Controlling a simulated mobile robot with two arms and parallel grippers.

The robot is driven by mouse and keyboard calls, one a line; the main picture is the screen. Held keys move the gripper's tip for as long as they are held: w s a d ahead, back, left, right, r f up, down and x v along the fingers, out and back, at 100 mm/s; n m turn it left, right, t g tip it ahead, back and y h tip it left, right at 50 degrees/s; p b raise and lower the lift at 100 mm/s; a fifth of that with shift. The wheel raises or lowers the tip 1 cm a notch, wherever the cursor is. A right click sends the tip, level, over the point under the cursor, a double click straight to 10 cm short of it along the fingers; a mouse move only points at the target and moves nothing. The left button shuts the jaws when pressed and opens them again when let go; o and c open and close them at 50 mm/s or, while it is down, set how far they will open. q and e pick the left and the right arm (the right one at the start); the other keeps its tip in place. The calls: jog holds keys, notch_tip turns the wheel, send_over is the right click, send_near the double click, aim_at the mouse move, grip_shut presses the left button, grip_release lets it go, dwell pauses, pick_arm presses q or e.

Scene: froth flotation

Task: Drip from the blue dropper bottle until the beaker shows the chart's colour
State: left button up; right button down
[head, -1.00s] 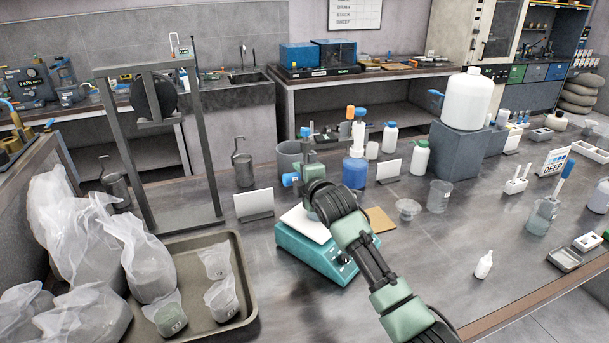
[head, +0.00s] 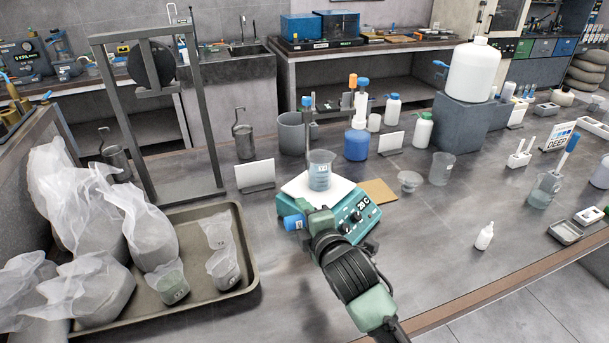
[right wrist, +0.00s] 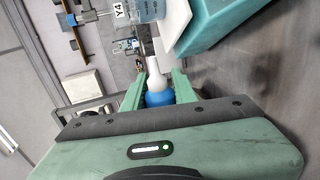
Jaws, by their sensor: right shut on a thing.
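My right gripper (head: 308,216) is shut on the blue dropper bottle (head: 293,222), in front of the stirrer hotplate (head: 349,218). In the right wrist view the bottle's blue part (right wrist: 159,98) is between the green fingers, with a white part pointing away from the palm. The beaker (head: 320,170) stands upright on the hotplate's white top, holding pale blue-grey liquid. It also shows at the top of the right wrist view (right wrist: 150,10), with a label. The bottle is apart from the beaker, lower and nearer. A chart card (head: 557,138) reading DEEP stands at the right. My left gripper is out of view.
A metal tray (head: 248,262) with bagged samples lies at the left, beside a dark frame stand (head: 143,180). A small white bottle (head: 484,236) stands front right. Bottles and a blank card (head: 391,143) stand behind the hotplate. The bench right of the hotplate is fairly clear.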

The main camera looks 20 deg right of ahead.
jog(key=s+d+r+m+h, duration=0.1)
jog(key=s+r, duration=0.1)
jog(key=s, duration=1.3)
jog(key=w+n+p, duration=0.1)
jog(key=w, duration=2.1)
jog(key=w+d+r+m+y+p, duration=0.1)
jog(key=w+d+r+m, duration=0.1)
jog(key=w, duration=0.3)
jog(key=w+d+r+m+y, duration=0.1)
jog(key=w+d+r+m, duration=0.1)
jog(key=w+r, duration=0.3)
jog(key=shift+w+m+p, duration=0.4)
